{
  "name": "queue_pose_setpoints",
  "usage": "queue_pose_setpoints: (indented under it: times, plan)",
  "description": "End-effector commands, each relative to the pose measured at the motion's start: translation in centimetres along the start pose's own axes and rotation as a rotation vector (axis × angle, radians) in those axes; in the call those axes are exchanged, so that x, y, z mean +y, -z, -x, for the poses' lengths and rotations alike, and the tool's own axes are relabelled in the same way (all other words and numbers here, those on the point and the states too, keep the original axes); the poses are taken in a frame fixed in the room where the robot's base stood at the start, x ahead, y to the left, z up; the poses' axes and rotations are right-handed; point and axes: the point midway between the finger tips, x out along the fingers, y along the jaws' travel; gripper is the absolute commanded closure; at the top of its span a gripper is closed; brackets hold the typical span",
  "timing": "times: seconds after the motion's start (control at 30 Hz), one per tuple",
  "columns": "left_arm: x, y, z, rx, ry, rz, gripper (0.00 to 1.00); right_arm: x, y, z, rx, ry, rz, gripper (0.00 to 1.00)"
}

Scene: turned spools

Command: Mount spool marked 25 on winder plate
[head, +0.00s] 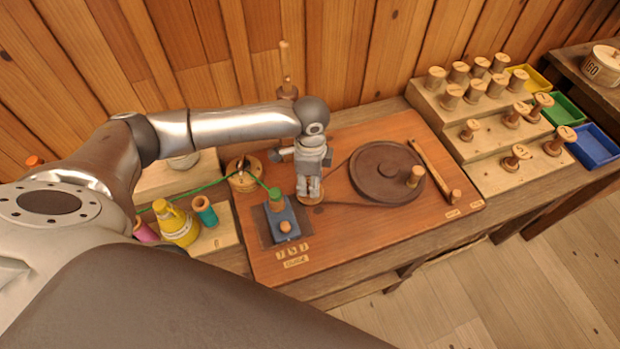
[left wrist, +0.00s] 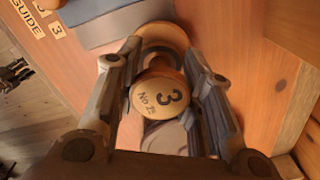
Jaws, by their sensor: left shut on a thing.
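My left gripper (head: 308,192) reaches down over the left middle of the red-brown winder board and is shut on a wooden spool. A round pale wooden plate (head: 311,199) shows under the fingertips, and a pale disc (left wrist: 168,38) shows behind the spool. Whether they touch is hidden. A dark jointed shape at the left wrist view's edge may be my right gripper (left wrist: 15,72).
A large dark wheel (head: 387,172) with a peg and a belt is right of the gripper. A blue guide block (head: 283,222) with green thread stands left. A stepped rack (head: 490,140) holds several spools, beside yellow, green and blue trays (head: 593,146).

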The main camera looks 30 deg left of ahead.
Motion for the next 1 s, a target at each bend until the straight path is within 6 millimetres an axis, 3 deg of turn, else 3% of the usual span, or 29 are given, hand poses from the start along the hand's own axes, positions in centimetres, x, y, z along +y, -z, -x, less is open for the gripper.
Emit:
queue_pose_setpoints:
  times: [0.63, 0.67, 0.7, 1.0]
  plan:
    - [0.0, 0.0, -1.2, -0.001, -0.001, 0.0, 0.82, 0.0, 0.0, -0.4, 0.0, 0.0, -0.001, 0.6]
    - [0.0, 0.0, -1.2, 0.0, -0.001, 0.0, 0.61, 0.0, 0.0, -0.4, 0.0, 0.0, -0.001, 0.6]
    - [0.0, 0.0, -1.2, 0.0, -0.001, 0.0, 0.56, 0.0, 0.0, -0.4, 0.0, 0.0, -0.001, 0.6]
    - [0.0, 0.0, -1.1, 0.0, 0.0, 0.0, 0.56, -0.3, 0.1, -0.3, 0.001, 0.003, -0.002, 0.6]
